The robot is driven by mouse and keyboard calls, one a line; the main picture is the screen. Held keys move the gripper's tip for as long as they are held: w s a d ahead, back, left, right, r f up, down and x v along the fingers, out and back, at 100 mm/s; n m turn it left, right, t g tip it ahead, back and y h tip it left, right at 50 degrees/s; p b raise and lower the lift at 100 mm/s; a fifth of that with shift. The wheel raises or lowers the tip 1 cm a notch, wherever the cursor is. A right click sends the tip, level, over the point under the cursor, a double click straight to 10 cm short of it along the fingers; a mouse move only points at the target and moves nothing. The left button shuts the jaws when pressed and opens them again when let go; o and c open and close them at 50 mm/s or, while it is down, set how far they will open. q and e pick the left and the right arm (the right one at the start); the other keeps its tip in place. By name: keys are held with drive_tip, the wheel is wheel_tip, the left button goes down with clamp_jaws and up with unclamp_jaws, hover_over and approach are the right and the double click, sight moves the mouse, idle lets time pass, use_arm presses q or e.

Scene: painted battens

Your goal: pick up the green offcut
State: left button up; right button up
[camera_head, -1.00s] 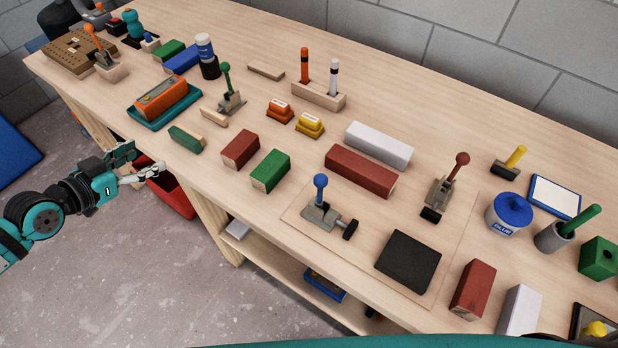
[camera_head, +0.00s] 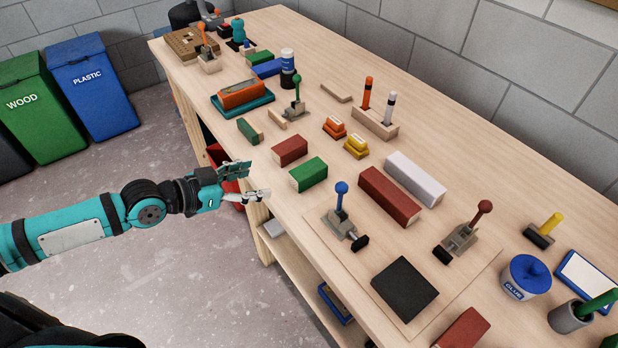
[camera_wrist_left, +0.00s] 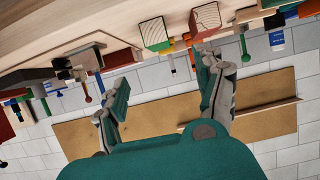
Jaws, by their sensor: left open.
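A short green block (camera_head: 308,174) with a bare wood end lies near the bench's front edge, beside a similar red block (camera_head: 289,150). A smaller green piece (camera_head: 249,131) lies farther along the front edge. I cannot tell for sure which one is the offcut. My left gripper (camera_head: 250,182) is open and empty, just off the front edge, to the left of the green block. In the left wrist view, the open fingers (camera_wrist_left: 166,86) are apart from the green block (camera_wrist_left: 153,33) and the red block (camera_wrist_left: 204,18) above them. My right gripper is not in view.
The bench (camera_head: 300,225) has a sharp front edge beside my gripper. Toggle clamps (camera_head: 343,225), a long red batten (camera_head: 388,196) and a white one (camera_head: 415,178) lie to the right. A red bin (camera_head: 225,180) is under the bench. Green (camera_head: 40,115) and blue (camera_head: 92,90) bins stand left.

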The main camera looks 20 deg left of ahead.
use_arm(q)
drive_tip(key=p, duration=0.1)
approach(297, 174)
drive_tip(key=w+d, duration=0.1)
drive_tip(key=w, duration=0.1)
drive_tip(key=shift+w+d+f, duration=0.25)
drive_tip(key=shift+w+d, duration=0.1)
drive_tip(key=shift+d, duration=0.05)
drive_tip(key=shift+w+d+f, duration=0.3)
drive_tip(key=shift+w+d, duration=0.05)
drive_tip(key=shift+w+d+f+p, duration=0.1)
drive_tip(key=shift+w+d+p, duration=0.1)
drive_tip(key=shift+w+p, duration=0.1)
drive_tip(key=p+x, duration=0.1)
drive_tip(key=x, duration=0.2)
drive_tip(key=shift+w+d+f, duration=0.1)
drive_tip(key=shift+d+f, duration=0.1)
drive_tip(key=shift+f, duration=0.05)
drive_tip(key=shift+w+d+f, duration=0.2)
drive_tip(key=shift+w+f, duration=0.05)
drive_tip(key=shift+w, duration=0.05)
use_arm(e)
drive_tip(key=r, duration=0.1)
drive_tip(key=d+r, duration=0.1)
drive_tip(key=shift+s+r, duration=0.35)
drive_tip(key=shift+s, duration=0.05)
use_arm(q)
drive_tip(key=shift+s, duration=0.1)
drive_tip(key=shift+c, duration=1.3)
drive_tip(key=c, duration=1)
